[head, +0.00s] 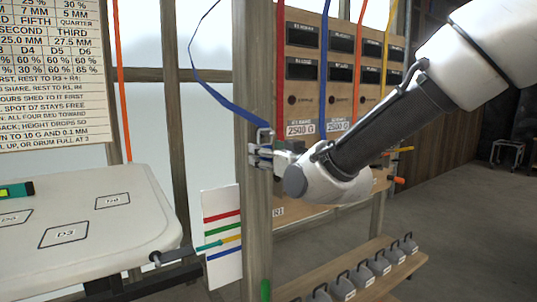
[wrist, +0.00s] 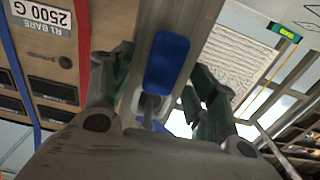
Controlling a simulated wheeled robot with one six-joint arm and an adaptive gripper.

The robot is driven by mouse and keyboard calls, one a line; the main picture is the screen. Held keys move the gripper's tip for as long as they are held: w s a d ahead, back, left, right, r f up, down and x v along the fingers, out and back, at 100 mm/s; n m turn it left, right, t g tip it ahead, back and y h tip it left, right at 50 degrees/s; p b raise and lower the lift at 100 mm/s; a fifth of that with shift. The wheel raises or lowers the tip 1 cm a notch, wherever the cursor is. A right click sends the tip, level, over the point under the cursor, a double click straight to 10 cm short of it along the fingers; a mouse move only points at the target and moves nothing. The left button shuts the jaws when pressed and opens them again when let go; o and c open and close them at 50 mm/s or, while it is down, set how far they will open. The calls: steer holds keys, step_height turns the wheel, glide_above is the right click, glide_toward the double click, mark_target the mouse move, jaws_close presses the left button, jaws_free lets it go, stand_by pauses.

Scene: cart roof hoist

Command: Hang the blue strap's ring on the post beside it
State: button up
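The blue strap (head: 236,106) drops from the top, bends, and runs right and down to a grey metal ring (head: 265,135) at the wooden post (head: 257,215). My gripper (head: 262,156) is at the post, just below the ring. In the wrist view, my gripper (wrist: 160,80) has its dark fingers spread apart. The strap's blue end (wrist: 167,60) and the grey ring (wrist: 150,104) lie between them, with gaps at the sides. The ring's lower part is hidden, and I cannot tell whether it is around a peg on the post.
A wooden panel (head: 304,67) with red, blue, orange and yellow straps stands behind my arm. A white table (head: 90,180) is at left, with a colour-striped card (head: 222,213) beside the post. A low shelf (head: 385,288) holds several grey weights. Floor is open at right.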

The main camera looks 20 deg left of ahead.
steer(key=shift+d, duration=0.1)
steer(key=v, duration=1.1)
steer(key=s+d+f+g+h, duration=0.3)
steer(key=f, duration=0.4)
steer(key=s+d+f+g+h, duration=0.2)
steer(key=s+d+f+g, duration=0.15)
steer(key=f, duration=0.35)
steer(key=s+d+r+m+h, duration=0.1)
steer(key=s+d+m+h, duration=0.1)
steer(key=d, duration=1.1)
steer(key=s+d+r+m+h, duration=0.1)
steer(key=s+d+m+h, duration=0.2)
steer(key=d, duration=1.1)
steer(key=s+d+r+m+h, duration=0.2)
steer(key=d+m, duration=0.3)
steer(key=d, duration=0.9)
steer(key=shift+s+d+g+h, duration=0.2)
steer(key=shift+s+g+h, duration=0.25)
steer(key=shift+s+h, duration=0.4)
steer(key=shift+w, duration=0.15)
